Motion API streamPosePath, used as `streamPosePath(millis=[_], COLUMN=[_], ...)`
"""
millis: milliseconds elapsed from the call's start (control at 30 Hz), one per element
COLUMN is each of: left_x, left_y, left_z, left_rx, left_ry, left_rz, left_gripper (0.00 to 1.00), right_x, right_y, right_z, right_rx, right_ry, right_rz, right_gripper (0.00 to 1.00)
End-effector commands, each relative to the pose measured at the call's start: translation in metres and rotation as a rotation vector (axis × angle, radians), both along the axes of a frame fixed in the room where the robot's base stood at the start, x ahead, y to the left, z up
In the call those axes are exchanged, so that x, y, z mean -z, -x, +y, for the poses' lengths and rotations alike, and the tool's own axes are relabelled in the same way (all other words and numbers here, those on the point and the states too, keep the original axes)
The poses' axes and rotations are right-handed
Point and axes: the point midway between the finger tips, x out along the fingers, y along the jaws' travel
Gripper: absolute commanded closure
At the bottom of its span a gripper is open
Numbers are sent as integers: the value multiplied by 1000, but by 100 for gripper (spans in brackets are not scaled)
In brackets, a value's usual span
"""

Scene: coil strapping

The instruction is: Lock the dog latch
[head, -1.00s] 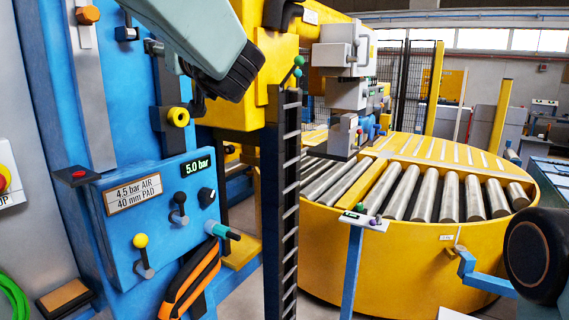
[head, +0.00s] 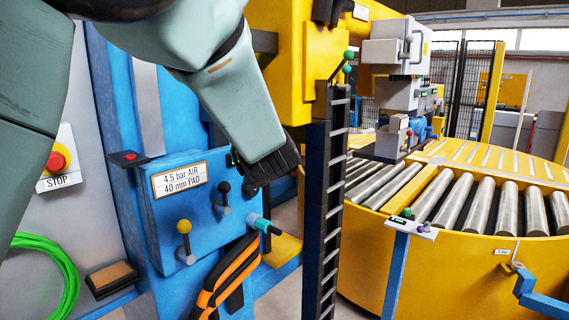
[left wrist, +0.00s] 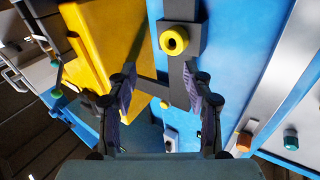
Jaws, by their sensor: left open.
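My left gripper (head: 276,172) comes down from the upper left in the head view, over the right part of the blue control box (head: 165,235). In the left wrist view its two fingers (left wrist: 160,72) stand apart with nothing held between them. A yellow ring knob (left wrist: 174,40) on a dark bracket shows beyond the fingers, apart from them. A dark bar (left wrist: 154,88) crosses the gap behind the fingers, beside the blue panel; I cannot tell for certain whether it is the dog latch. In the head view my arm hides this area. My right gripper is not visible.
The control box carries a black-knob lever (head: 222,196), a yellow-knob lever (head: 184,240) and a teal handle (head: 264,224). A red stop button (head: 57,161) is at left. A dark toothed post (head: 318,215) stands close right of my gripper. The yellow roller turntable (head: 455,265) lies beyond.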

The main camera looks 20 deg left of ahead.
Motion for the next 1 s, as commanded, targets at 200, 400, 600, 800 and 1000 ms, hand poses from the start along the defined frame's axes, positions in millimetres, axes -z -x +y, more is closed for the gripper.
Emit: streamPosePath(millis=[200, 400, 600, 800, 1000], left_x=[40, 68, 83, 86, 85], left_y=[-1, -1, 0, 0, 0], left_z=[-2, -4, -5, -5, -5], left_rx=[37, 68, 85, 87, 87], left_ry=[11, 22, 29, 31, 30], left_rz=[53, 92, 114, 117, 118], left_gripper=[49, 49, 49, 49, 49], right_x=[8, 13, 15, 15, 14], right_y=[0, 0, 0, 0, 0], right_z=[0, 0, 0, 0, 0], right_rx=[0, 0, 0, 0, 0], right_ry=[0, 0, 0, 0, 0], right_rz=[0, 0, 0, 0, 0], right_gripper=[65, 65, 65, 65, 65])
